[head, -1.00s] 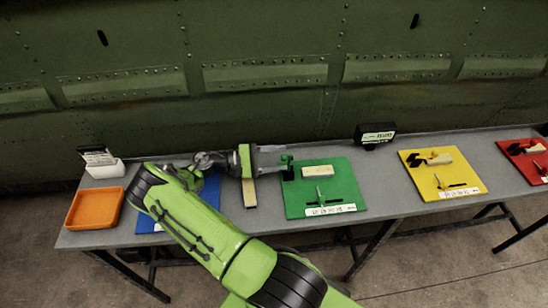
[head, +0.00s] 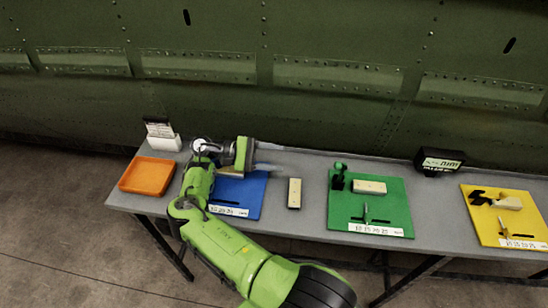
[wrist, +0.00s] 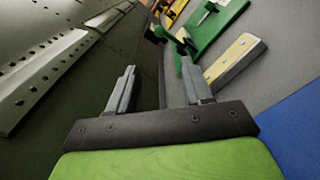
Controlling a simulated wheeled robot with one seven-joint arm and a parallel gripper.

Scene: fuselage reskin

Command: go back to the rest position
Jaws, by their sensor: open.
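My gripper (head: 268,158) is above the back of the grey table, over the far right part of the blue mat (head: 247,203). In the wrist view my gripper (wrist: 158,84) has its two grey fingers spread apart with nothing between them. My green arm reaches in from the bottom and covers part of the blue mat. A pale block (head: 294,194) lies on the bare table between the blue and green mats, apart from my fingers; it also shows in the wrist view (wrist: 236,58).
The green mat (head: 398,212) holds a dark green clamp-like part (head: 339,176), a pale block and a small tool. The yellow mat (head: 482,227) is further right. An orange tray (head: 147,176), a white card holder (head: 163,140) and a black display (head: 440,161) stand on the table. A green riveted fuselage wall rises behind.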

